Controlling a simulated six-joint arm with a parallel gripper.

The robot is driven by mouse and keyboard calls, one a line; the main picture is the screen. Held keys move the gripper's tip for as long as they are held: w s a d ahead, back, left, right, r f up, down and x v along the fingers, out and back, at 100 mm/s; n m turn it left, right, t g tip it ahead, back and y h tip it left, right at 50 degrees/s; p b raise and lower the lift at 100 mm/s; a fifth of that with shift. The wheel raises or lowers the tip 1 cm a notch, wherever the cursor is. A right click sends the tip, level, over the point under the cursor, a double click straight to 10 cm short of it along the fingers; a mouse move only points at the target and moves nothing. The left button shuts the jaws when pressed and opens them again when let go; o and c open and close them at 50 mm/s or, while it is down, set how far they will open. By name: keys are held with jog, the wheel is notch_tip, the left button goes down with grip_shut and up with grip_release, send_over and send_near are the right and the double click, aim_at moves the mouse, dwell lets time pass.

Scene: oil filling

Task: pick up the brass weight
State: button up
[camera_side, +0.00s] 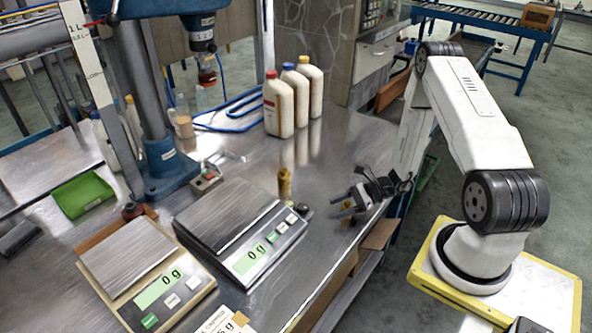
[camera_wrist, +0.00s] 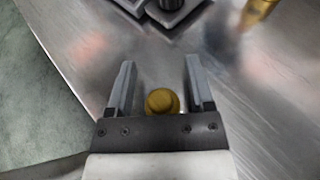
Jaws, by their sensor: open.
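My gripper (camera_side: 337,208) is open at the right part of the steel table, its fingers pointing left in the side view. In the wrist view, a round brass weight (camera_wrist: 161,101) shows between the two fingers of my gripper (camera_wrist: 160,66), close to the palm, with a gap on each side. In the side view this weight is mostly hidden by my gripper. Another, taller brass piece (camera_side: 285,183) stands upright on the table to the left, beside the scale; it also shows at the top right of the wrist view (camera_wrist: 257,12).
A scale (camera_side: 235,222) with a small black knob (camera_side: 305,212) at its corner lies left of my gripper. A second scale (camera_side: 140,262) is farther left. Several bottles (camera_side: 279,108) stand at the back. The table's right edge is close to my gripper.

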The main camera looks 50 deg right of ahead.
dwell(0.3)
grip_shut()
jog(key=shift+r, duration=0.1)
notch_tip(320, 180, up, 10)
dwell(1.1)
dwell(0.5)
